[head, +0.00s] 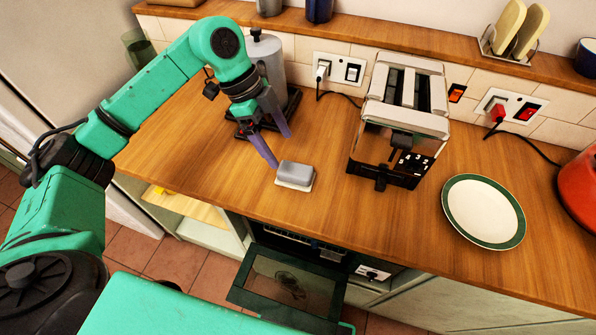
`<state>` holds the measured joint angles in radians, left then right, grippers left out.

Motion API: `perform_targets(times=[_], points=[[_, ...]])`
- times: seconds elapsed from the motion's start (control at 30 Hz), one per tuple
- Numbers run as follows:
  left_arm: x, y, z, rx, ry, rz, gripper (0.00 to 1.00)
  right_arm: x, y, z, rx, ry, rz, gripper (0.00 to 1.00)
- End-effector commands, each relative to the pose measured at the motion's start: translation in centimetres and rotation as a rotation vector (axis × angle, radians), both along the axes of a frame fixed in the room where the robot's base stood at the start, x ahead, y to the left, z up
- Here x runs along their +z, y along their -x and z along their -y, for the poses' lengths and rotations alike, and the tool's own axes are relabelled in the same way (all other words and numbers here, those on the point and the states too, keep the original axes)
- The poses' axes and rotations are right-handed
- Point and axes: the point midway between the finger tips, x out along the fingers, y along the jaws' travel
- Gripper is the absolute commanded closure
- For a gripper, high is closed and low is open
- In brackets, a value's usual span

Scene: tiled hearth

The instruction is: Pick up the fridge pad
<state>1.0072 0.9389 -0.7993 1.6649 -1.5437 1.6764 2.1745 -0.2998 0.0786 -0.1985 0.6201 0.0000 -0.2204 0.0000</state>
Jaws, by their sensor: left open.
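The fridge pad, seemingly the small grey block with a pale base (296,174), lies flat on the wooden counter (210,165) near its front edge. My left gripper (281,151) is open, with its two purple fingers pointing down toward the counter. One fingertip is close to the pad's upper left side; the other is farther back. Nothing shows between the fingers, and the pad is not held. I cannot tell whether the near fingertip touches the pad. My right gripper is not in view.
A toaster (402,110) stands right of the pad, and a green-rimmed plate (483,211) lies farther right. A grey canister (264,60) is behind my left gripper. A red kettle (580,190) is at the right edge. An open oven door (285,283) hangs below the counter.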

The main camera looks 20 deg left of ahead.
Motion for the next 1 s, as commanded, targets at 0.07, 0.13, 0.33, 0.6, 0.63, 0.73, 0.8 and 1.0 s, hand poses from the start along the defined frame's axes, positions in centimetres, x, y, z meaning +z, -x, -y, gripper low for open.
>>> perform_targets(times=[0.07,0.13,0.33,0.6,0.63,0.73,0.8,1.0], points=[[-1.5,0.1,0.8,-0.004,0.002,-0.004,0.07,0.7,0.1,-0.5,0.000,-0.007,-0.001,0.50],[-2.7,0.1,1.3,-0.004,0.003,-0.002,0.07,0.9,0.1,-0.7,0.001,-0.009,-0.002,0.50],[-5.2,0.2,2.5,-0.006,0.004,-0.003,0.07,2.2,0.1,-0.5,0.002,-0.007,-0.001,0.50],[-8.6,0.1,3.7,-0.006,0.005,0.002,0.07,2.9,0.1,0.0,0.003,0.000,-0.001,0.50],[-8.6,0.1,3.7,-0.005,0.005,0.003,0.07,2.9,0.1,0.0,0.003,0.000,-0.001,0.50],[-8.6,0.1,3.7,-0.005,0.005,0.003,0.07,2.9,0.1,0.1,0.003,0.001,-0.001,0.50],[-8.6,0.1,3.7,-0.005,0.005,0.003,0.34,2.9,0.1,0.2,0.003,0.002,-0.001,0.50],[-8.5,0.0,3.7,-0.005,0.006,0.003,0.85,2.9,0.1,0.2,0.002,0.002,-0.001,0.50]])
